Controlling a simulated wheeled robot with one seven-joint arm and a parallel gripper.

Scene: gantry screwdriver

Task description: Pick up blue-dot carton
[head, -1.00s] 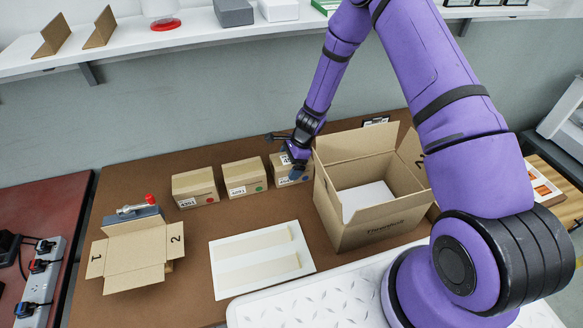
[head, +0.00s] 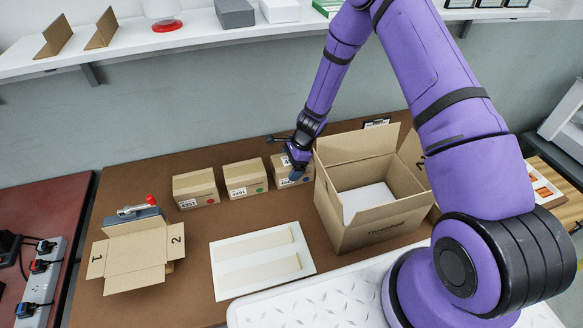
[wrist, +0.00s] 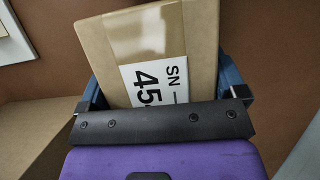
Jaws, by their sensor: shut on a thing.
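A small cardboard carton (head: 281,179) stands on the brown table as the rightmost of three, partly hidden by my gripper. It shows a white label, and a small blue mark is visible low on its front. My gripper (head: 293,174) is over this carton and shut on it. In the wrist view the same carton (wrist: 150,38) sits between the two blue fingers, its label reading "SN" and "45". Its base is too hidden to tell whether it is clear of the table.
A red-dot carton (head: 195,187) and a green-dot carton (head: 245,178) stand to the left. A large open box (head: 372,225) is close on the right. A white panel (head: 262,260) lies in front, and a small open box (head: 135,262) is at left. A shelf (head: 120,45) runs behind.

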